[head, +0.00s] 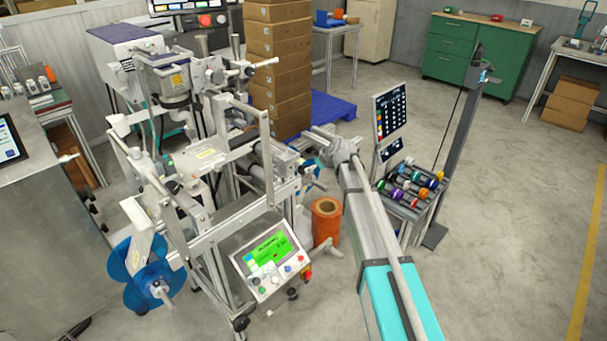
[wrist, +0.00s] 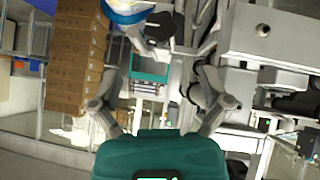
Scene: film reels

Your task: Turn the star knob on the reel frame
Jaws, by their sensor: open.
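The reel frame (head: 225,215) is the grey metal machine left of centre in the head view. A blue reel (head: 310,170) shows on its right side, close to my gripper (head: 322,138). In the wrist view, my gripper (wrist: 158,72) is open, with its two fingers spread and nothing between them. A dark knob-like part (wrist: 165,28), perhaps the star knob, shows ahead of the fingers and apart from them. It sits beside a blue and white reel (wrist: 128,12) at the top edge. In the head view I cannot make out the knob clearly; my arm and the frame crowd that spot.
An orange roll (head: 326,222) stands on the floor below my gripper. A control panel (head: 270,258) with a green screen is on the frame's front. Stacked cardboard boxes (head: 278,70) stand behind. A rack of coloured spools (head: 412,187) is right of my arm. The right floor is clear.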

